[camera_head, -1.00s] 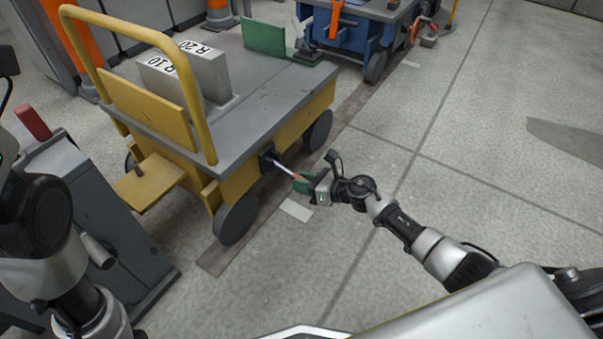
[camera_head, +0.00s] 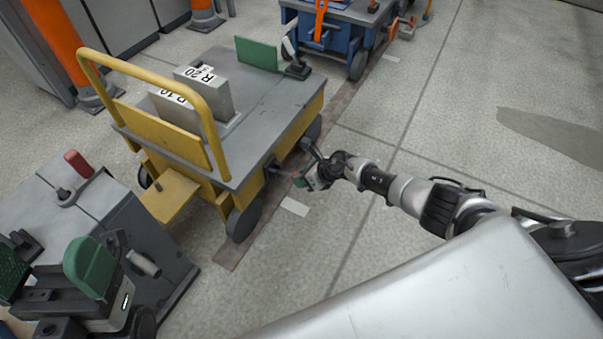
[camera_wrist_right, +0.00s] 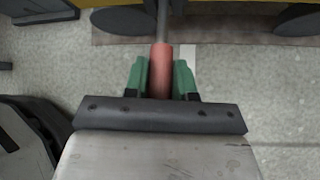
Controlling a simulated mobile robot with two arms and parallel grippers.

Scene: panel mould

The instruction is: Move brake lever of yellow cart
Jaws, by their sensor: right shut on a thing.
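The yellow cart (camera_head: 220,182) with a grey deck stands left of centre in the head view. Its brake lever (camera_head: 284,172) sticks out from the near right side, low under the deck. In the right wrist view the lever's red grip (camera_wrist_right: 160,72) sits between the green finger pads, with its metal rod running up toward the cart. My right gripper (camera_head: 302,181) is shut on this red grip; it also shows in the wrist view (camera_wrist_right: 160,80). My left gripper (camera_head: 52,272) is at the lower left, its green pads apart and nothing seen between them.
Grey blocks (camera_head: 206,95) and a green plate (camera_head: 257,54) are on the cart's deck. A blue cart (camera_head: 335,28) stands behind. A grey unit with a red knob (camera_head: 78,163) is near my left gripper. Floor to the right is clear.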

